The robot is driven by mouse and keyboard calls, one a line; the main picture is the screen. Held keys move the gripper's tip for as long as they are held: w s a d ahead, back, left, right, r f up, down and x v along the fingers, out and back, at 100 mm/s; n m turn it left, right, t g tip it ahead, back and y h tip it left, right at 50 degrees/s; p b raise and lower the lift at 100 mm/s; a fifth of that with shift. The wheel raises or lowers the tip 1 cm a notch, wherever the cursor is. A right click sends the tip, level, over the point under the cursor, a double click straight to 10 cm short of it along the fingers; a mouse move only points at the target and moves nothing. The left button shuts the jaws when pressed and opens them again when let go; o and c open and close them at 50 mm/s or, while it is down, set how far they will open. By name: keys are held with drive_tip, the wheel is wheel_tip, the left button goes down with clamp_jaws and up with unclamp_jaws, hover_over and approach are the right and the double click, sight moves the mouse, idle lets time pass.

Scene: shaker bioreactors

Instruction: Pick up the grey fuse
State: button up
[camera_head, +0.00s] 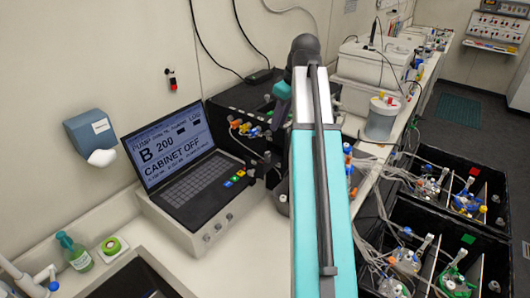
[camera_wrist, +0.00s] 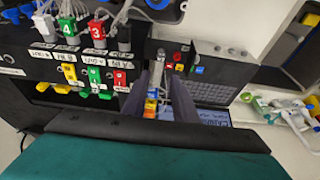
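In the wrist view my gripper (camera_wrist: 164,74) shows as two dark fingers, apart, with a gap between their tips. A small grey upright piece (camera_wrist: 161,56) shows just past the tips, by the edge of the black panel; it may be the grey fuse, but I cannot tell for sure. Yellow, blue and orange parts (camera_wrist: 151,103) show between the fingers. I see nothing clearly held. In the head view my arm hides most of the gripper and part of the black cabinet (camera_head: 238,97), whose front carries small coloured plugs.
A laptop-like console (camera_head: 184,163) reading "CABINET OFF" stands left of my arm. Labelled yellow, green and red fuses (camera_wrist: 94,75) sit close beside the fingers in the wrist view. Black crates (camera_head: 462,236) with flasks and tubing stand at the right. A green bottle (camera_head: 75,252) stands front left.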

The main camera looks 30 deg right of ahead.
drive_tip(key=b, duration=0.4)
hover_over(268, 152)
drive_tip(key=s, duration=0.2)
wheel_tip(268, 152, down, 8)
drive_tip(key=shift+d+f, duration=0.15)
drive_tip(key=shift+d, duration=0.1)
drive_tip(key=shift+w, duration=0.15)
drive_tip(key=shift+b+x, duration=2)
drive_tip(key=shift+x, duration=0.6)
clamp_jaws()
